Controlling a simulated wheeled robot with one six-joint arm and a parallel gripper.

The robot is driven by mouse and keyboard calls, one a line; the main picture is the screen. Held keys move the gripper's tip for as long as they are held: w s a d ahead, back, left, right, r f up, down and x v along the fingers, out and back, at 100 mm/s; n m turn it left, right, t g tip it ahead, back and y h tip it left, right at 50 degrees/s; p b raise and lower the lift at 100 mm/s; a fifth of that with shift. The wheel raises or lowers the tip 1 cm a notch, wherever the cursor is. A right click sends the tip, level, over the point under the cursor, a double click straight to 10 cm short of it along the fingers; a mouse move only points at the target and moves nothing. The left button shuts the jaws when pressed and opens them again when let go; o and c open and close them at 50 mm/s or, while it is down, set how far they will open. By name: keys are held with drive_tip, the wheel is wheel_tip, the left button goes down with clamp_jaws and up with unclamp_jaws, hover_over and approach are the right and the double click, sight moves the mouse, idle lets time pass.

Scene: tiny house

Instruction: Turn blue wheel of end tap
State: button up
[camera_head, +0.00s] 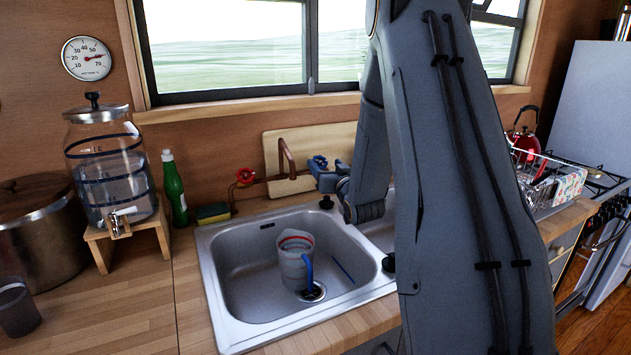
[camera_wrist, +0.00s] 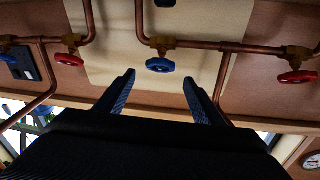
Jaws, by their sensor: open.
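In the wrist view, which looks upside down, a blue wheel (camera_wrist: 160,65) on a brass valve lies ahead of the gap between my fingertips. My gripper (camera_wrist: 158,80) is open and empty, with a finger on either side of the line to that wheel. No contact shows. A red wheel (camera_wrist: 297,77) is to the right and another red wheel (camera_wrist: 70,60) to the left. A further valve at the left edge is cut off.
The sink (camera_head: 213,262) holds a grey jug (camera_head: 296,262) with a blue handle. A green bottle (camera_head: 174,188), a sponge (camera_head: 213,212) and a water dispenser (camera_head: 110,170) stand left of it. A dish rack (camera_head: 545,180) is at the right. Copper pipes (camera_wrist: 220,46) run close around the valves.

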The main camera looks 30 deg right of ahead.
sight(323, 165)
drive_tip(key=shift+w+d+f+n+y+b, duration=0.15)
drive_tip(key=shift+w+f+n+y, duration=0.1)
drive_tip(key=shift+w+n+y, duration=0.65)
drive_tip(key=shift+w+d+f+n+y+b, duration=0.15)
drive_tip(key=shift+w+f+n+y, duration=0.1)
drive_tip(key=shift+w+n+y, duration=0.6)
drive_tip(key=shift+w+d+f+n+y, duration=0.2)
drive_tip(key=shift+w+n+y, duration=0.45)
drive_tip(key=shift+w+n, duration=0.5)
drive_tip(key=shift+c, duration=0.2)
drive_tip(key=c, duration=1)
